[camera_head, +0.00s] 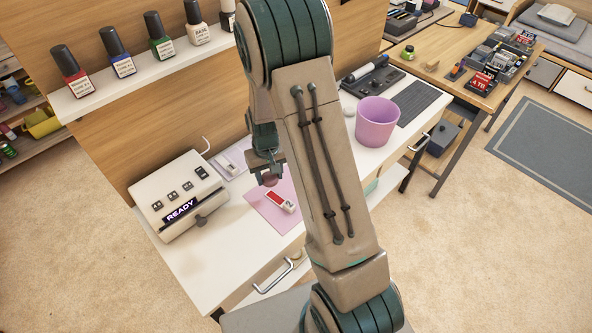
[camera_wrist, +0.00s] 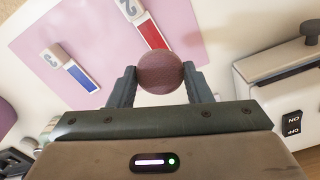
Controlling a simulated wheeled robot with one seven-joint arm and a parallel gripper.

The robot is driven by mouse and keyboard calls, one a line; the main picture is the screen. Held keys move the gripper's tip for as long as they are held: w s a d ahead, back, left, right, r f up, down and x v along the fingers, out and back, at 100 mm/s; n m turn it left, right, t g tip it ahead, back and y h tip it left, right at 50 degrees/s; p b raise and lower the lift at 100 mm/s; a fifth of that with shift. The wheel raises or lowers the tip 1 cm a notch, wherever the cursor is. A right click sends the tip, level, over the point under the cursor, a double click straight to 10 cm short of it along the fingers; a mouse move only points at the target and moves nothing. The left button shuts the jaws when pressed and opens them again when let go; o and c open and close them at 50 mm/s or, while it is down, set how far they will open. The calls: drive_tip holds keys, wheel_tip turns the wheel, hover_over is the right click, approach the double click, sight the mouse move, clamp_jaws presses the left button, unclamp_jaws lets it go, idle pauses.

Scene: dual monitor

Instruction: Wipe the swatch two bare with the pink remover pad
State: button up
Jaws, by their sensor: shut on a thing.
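My gripper (camera_head: 268,172) is shut on the round pink remover pad (camera_wrist: 161,73), held between both fingertips in the wrist view. The swatch with a red stripe (camera_wrist: 151,31) lies on the pink mat (camera_wrist: 70,22); its white end carries a mark like a 2, partly cut off at the picture's top. The pad overlaps the near end of the red stripe; I cannot tell whether it touches. A blue-striped swatch (camera_wrist: 74,72) marked 3 lies to the left in the wrist view.
A white device reading READY (camera_head: 181,210) stands left of the mat. A pink bin (camera_head: 376,124) and dark keyboard (camera_head: 416,103) stand farther right on the white desk. Several polish bottles (camera_head: 116,51) line the shelf above. My arm hides part of the desk.

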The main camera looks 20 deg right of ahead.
drive_tip(key=shift+d+n, duration=0.3)
drive_tip(key=shift+s+d+n, duration=0.1)
drive_tip(key=shift+d+n, duration=0.05)
drive_tip(key=shift+n, duration=0.45)
drive_tip(key=n+b, duration=0.1)
drive_tip(key=n, duration=0.2)
drive_tip(key=shift+s+n, duration=0.1)
drive_tip(key=shift+n, duration=0.3)
drive_tip(key=n+b, duration=0.1)
drive_tip(key=n, duration=0.3)
drive_tip(key=shift+s, duration=0.1)
drive_tip(key=n+b, duration=0.1)
drive_tip(key=n, duration=0.5)
drive_tip(key=shift+s, duration=0.2)
drive_tip(key=n, duration=0.3)
drive_tip(key=n+b, duration=0.1)
drive_tip(key=n, duration=0.2)
drive_tip(key=shift+s+r, duration=0.2)
drive_tip(key=shift+f+n, duration=0.15)
drive_tip(key=shift+n, duration=0.15)
drive_tip(key=b, duration=0.4)
hover_over(276, 198)
drive_tip(key=shift+s+f, duration=0.1)
drive_tip(key=shift+f, duration=2.7)
drive_tip(key=shift+f+b, duration=0.9)
drive_tip(key=shift+f, duration=0.15)
